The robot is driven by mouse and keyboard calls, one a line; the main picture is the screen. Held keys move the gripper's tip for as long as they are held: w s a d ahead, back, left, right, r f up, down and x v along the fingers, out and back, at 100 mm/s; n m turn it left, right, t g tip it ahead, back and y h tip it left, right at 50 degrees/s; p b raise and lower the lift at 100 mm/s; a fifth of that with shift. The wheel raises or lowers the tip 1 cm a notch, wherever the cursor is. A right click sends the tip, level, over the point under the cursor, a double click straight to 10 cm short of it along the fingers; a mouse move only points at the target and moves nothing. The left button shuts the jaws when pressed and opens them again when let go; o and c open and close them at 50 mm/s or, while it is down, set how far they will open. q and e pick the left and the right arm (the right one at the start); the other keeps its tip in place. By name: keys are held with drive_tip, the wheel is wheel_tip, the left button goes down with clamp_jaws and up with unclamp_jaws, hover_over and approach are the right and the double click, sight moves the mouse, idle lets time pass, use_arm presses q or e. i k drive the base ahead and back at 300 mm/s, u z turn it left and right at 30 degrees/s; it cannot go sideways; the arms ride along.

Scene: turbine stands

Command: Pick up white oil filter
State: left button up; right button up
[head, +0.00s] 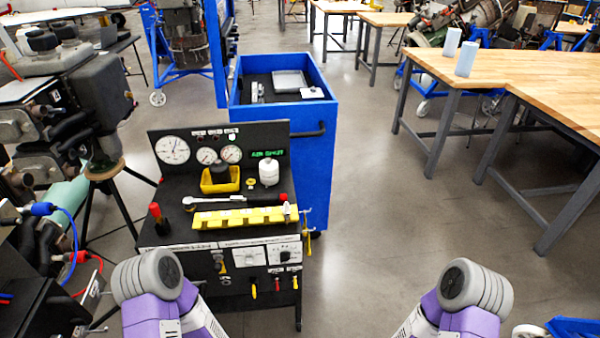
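The white oil filter (269,172) is a small white rounded canister. It stands upright on the top of a black test stand (176,233), right of a yellow tray (220,180) that holds a dark round part. Nothing touches the filter. Both of my arms show only as purple and grey links at the bottom edge, one on each side. Neither gripper is in view, so what they hold cannot be seen.
A ratchet (214,199), a yellow holder strip (245,217) and a red-topped tool (157,215) lie near the filter. A gauge panel (218,148) rises behind it. A blue cart (318,135) stands behind. The floor (385,235) at right is clear.

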sight(269, 167)
drive_tip(key=z, duration=1.55)
drive_tip(key=i, duration=1.6)
drive_tip(key=u, duration=3.5)
